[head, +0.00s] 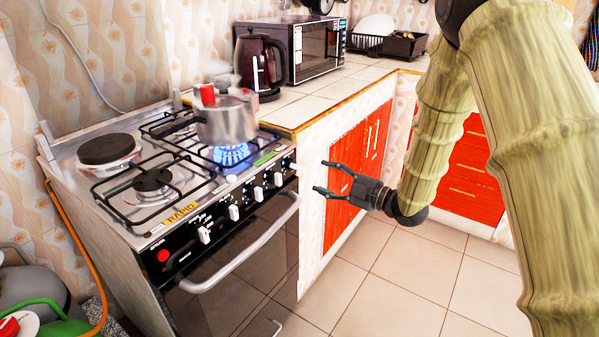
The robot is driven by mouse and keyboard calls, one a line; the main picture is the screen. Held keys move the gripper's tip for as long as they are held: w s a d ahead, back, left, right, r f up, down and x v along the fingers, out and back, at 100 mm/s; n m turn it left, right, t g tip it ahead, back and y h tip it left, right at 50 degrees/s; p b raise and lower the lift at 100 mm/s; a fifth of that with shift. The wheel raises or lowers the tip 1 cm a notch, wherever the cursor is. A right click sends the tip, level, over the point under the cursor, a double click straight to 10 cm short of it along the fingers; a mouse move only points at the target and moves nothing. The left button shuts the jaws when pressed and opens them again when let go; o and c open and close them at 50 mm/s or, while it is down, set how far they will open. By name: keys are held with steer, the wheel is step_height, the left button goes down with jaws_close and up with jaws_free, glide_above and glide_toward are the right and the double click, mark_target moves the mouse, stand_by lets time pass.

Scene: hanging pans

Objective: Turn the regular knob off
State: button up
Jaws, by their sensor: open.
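The stove (150,235) stands at the left, with a row of several white knobs along its black front panel. I cannot tell which one is the regular knob. A blue flame (231,155) burns at the front right burner. My gripper (325,177) is open and empty, its fingers pointing left toward the stove front. It is to the right of the knobs and apart from them.
A steaming metal pot (227,120) with red parts sits above the flame. The oven handle (240,250) juts out below the knobs. A kettle (259,64) and microwave (317,48) stand on the counter, above red cabinets (357,165). The tiled floor (400,290) is clear.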

mark_target(298, 167)
steer(key=x, duration=0.9)
steer(key=shift+w+a+f+b, duration=0.1)
steer(key=shift+w+a+b, duration=0.05)
steer(key=shift+b, duration=0.25)
steer(key=c, duration=1)
